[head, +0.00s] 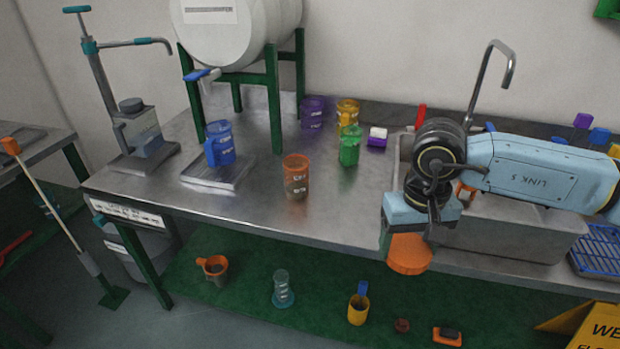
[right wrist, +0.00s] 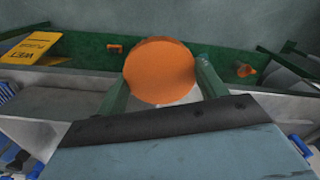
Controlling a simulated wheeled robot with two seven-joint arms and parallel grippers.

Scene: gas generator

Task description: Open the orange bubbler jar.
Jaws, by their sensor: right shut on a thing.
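The orange jar (head: 296,178) stands upright on the steel bench, left of the sink; its lower part looks darker, and its top rim shows no separate lid. My right gripper (head: 408,230) is at the front edge of the bench by the sink, well to the right of the jar. It is shut on a round orange lid (head: 409,256), held clear of the jar. In the right wrist view the orange lid (right wrist: 160,72) sits between the two green fingers. My left gripper is not in view.
A blue jug (head: 221,143), green container (head: 350,146), yellow jar (head: 347,114) and purple jar (head: 312,112) stand on the bench. The sink (head: 510,228) lies under my right arm. An orange mug (head: 213,268) is on the lower shelf. Bench around the orange jar is clear.

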